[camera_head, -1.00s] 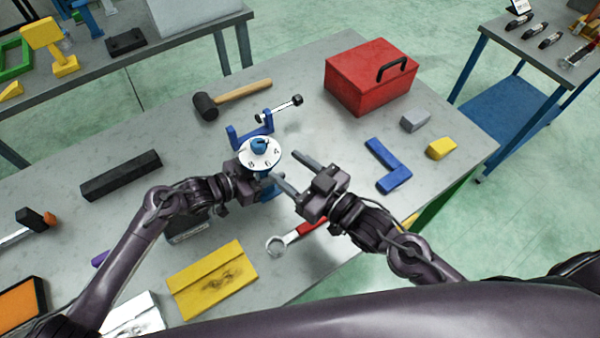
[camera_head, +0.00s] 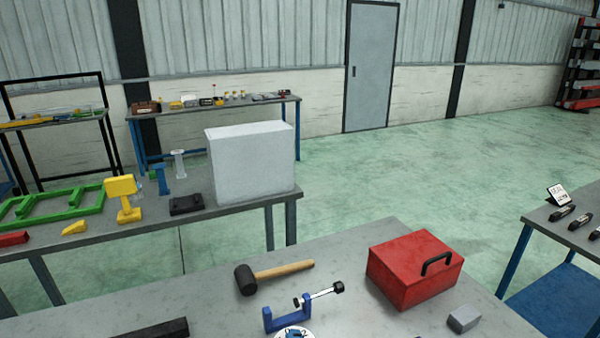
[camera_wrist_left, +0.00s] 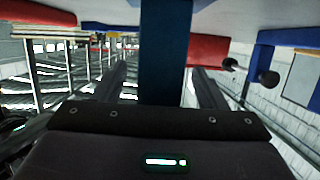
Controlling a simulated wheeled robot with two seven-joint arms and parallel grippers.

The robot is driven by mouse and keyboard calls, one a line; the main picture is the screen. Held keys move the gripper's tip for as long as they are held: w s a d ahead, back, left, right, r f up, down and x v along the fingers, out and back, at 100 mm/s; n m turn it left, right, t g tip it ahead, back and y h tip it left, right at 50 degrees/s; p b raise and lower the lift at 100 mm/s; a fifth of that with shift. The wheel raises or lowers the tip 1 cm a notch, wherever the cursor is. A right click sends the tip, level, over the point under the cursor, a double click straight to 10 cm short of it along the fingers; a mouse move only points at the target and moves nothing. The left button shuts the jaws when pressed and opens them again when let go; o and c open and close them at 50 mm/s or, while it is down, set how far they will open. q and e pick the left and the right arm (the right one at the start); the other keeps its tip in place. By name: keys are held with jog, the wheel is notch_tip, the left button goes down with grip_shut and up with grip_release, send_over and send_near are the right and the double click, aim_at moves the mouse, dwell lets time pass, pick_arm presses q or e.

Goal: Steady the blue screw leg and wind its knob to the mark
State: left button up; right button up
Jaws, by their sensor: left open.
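In the left wrist view my left gripper (camera_wrist_left: 160,82) is open, with one finger on each side of a wide blue upright post (camera_wrist_left: 165,40), which looks like the screw leg. I cannot tell whether either finger touches it. In the head view only the top of the blue screw leg assembly shows at the bottom edge: a blue bracket (camera_head: 269,321), a pale rod with a black knob (camera_head: 338,287), and part of the numbered white dial (camera_head: 288,334). The rest of the leg is cut off below. My right gripper is out of view.
A mallet (camera_head: 272,275) lies behind the bracket. A red toolbox (camera_head: 405,275) and a grey block (camera_head: 463,318) are to its right. A dark bar (camera_head: 158,329) lies left. Another bench (camera_head: 235,203) with a big pale box (camera_head: 252,162) stands behind.

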pick_arm(q)
jog(key=p+v, duration=0.2)
jog(key=v, duration=0.1)
jog(key=shift+r, duration=0.1)
jog(key=shift+p+v, duration=1.25)
jog(key=shift+v, duration=1.25)
jog(key=shift+o, duration=0.2)
jog(key=o, duration=0.5)
jog(key=shift+a, duration=0.1)
jog(key=v, duration=1.1)
jog(key=shift+s+a+r, duration=0.1)
jog(key=shift+a, duration=0.25)
